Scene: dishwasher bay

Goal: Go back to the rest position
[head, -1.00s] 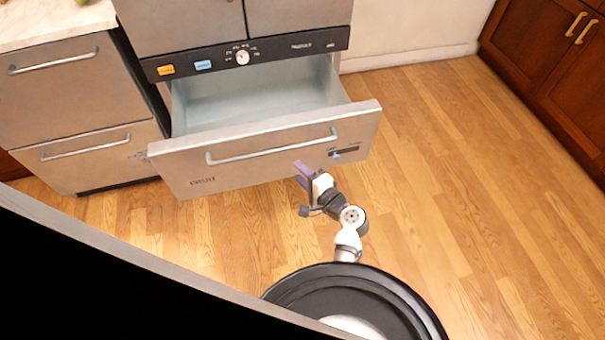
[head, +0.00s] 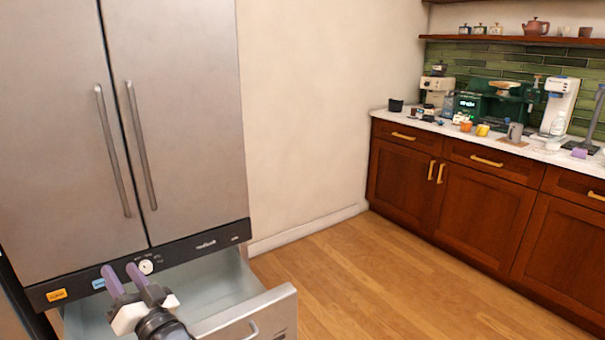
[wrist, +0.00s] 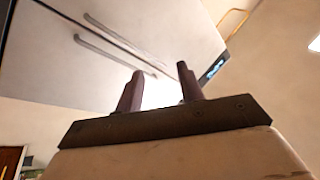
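My gripper (head: 125,281) shows at the lower left of the head view, in front of the fridge's control strip and over the pulled-out drawer (head: 215,283). Its two purple fingers point up and stand apart with nothing between them. In the wrist view the fingers (wrist: 158,88) also stand apart and empty, with the fridge doors (wrist: 100,50) beyond them. The drawer looks empty where I can see into it; its left part is partly hidden by my gripper and arm.
The steel fridge (head: 180,110) fills the left. At the right, a wooden cabinet (head: 480,210) carries a white counter (head: 425,125) with coffee machines, cups and a grey mug (head: 515,132). The wooden floor (head: 370,270) between them is clear.

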